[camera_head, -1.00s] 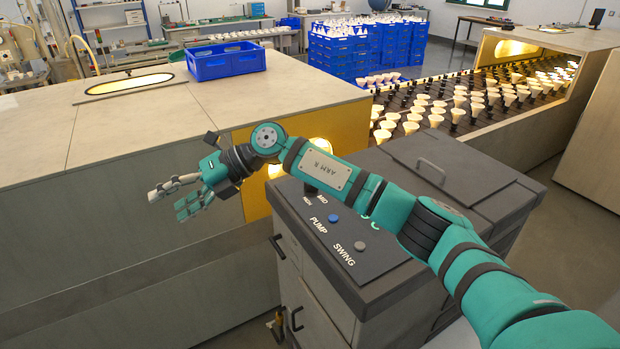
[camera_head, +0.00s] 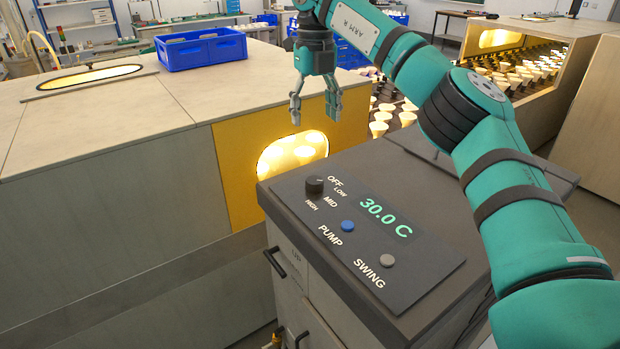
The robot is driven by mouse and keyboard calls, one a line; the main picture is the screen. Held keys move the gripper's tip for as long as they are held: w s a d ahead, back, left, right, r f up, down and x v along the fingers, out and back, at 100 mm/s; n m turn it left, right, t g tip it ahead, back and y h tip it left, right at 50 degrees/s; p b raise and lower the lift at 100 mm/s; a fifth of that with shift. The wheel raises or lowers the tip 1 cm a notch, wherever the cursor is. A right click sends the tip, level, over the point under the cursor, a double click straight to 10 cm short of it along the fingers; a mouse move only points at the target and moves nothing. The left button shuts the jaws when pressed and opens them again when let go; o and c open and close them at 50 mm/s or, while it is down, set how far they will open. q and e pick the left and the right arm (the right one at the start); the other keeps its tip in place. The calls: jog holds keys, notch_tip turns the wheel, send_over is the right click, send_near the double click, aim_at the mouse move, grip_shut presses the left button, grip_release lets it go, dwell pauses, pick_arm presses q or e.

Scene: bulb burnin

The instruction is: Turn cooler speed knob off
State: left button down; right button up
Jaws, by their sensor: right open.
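The black cooler speed knob (camera_head: 314,186) stands on the dark control panel (camera_head: 405,255) on top of the cooler. The labels OFF, LOW, MID and HIGH are around it. I cannot tell for certain which label it points to. My right gripper (camera_head: 315,116) is open and empty, with its fingers pointing down. In the picture it is above the knob, in front of the yellow panel, and apart from the knob. My left gripper is not in view.
The panel also has a blue PUMP button (camera_head: 347,225), a grey SWING button (camera_head: 387,260) and a green display (camera_head: 386,215) reading 30.0 C. A lit opening (camera_head: 293,152) is behind the cooler. A blue crate (camera_head: 201,48) stands on the bench. Many bulbs stand behind.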

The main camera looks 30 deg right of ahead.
send_over(314, 179)
notch_tip(314, 179, down, 5)
notch_tip(314, 179, down, 10)
jog(key=shift+s+r+p, duration=0.15)
jog(key=shift+p, duration=1.1)
jog(key=shift+f, duration=0.6)
jog(key=c, duration=1.2)
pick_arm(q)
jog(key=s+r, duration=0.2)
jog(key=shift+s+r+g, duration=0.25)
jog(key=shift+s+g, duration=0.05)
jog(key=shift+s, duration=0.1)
